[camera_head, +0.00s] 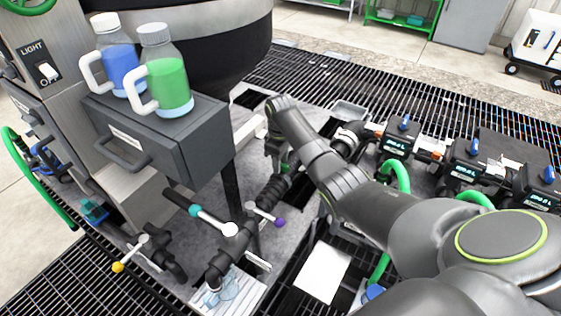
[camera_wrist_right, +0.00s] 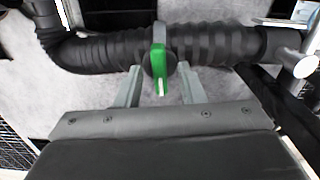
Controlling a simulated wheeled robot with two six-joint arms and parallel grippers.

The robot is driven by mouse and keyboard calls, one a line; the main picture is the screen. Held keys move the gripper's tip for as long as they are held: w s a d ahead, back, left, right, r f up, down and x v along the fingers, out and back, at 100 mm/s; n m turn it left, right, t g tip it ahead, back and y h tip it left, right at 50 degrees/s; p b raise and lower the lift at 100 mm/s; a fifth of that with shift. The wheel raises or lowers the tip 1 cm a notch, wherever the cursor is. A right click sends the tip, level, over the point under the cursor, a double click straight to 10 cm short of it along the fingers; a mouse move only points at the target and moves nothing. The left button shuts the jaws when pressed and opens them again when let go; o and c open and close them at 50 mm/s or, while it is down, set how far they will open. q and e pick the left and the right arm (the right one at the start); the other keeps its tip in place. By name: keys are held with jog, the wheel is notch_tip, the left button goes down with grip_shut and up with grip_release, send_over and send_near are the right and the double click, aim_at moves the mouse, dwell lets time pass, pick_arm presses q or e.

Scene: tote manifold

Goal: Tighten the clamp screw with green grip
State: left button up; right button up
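The clamp screw with the green grip (camera_wrist_right: 158,57) shows in the right wrist view, in front of a black ribbed hose (camera_wrist_right: 205,45). My right gripper (camera_wrist_right: 160,78) is open, with one finger on each side of the green grip. A gap shows between the grip and each finger, so it is not squeezed. My left gripper is not in view.
A dark drawer cabinet (camera_head: 200,135) with two bottles on top stands left of my right arm. Black valve units (camera_head: 465,160) stand on the right.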

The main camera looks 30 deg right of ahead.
jog(key=shift+f, duration=0.3)
grip_shut()
